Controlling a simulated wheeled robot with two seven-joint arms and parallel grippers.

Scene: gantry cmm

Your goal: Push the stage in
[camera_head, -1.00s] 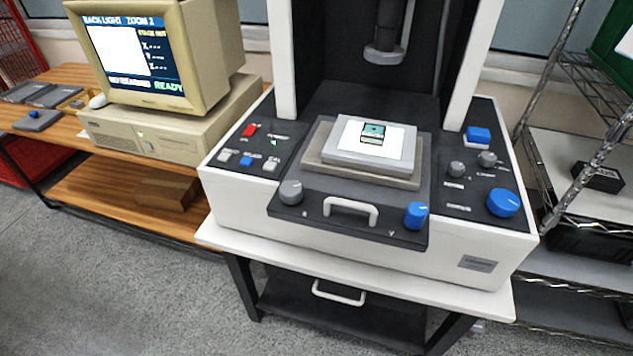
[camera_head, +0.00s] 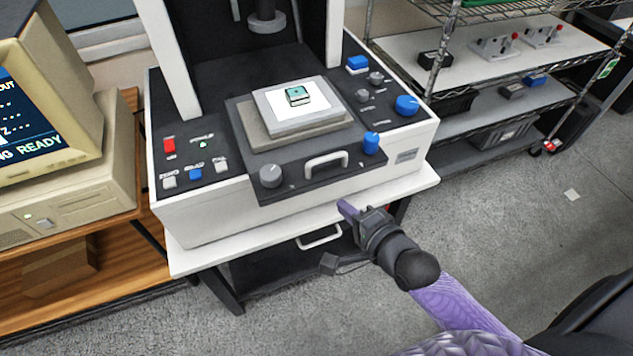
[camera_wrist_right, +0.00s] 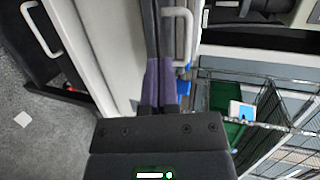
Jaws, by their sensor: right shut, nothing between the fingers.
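The stage (camera_head: 248,122) is a dark plate on the front of the measuring machine, with a grey block and a lit white pad on top. It stands out past the machine's front face. A small teal part (camera_head: 298,96) sits on the pad. The stage's white handle (camera_head: 326,165) is on its front edge, between a grey knob and a blue knob. My right gripper (camera_head: 346,209) is shut and empty, below and right of the handle, apart from it. In the right wrist view the shut fingers (camera_wrist_right: 160,85) point toward the machine. My left gripper is not in view.
The white machine (camera_head: 200,212) rests on a white-topped stand with a drawer handle (camera_head: 320,238) below. A computer (camera_head: 70,170) on a wooden bench is at left. A wire shelf (camera_head: 500,100) is at right. The floor at right is open.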

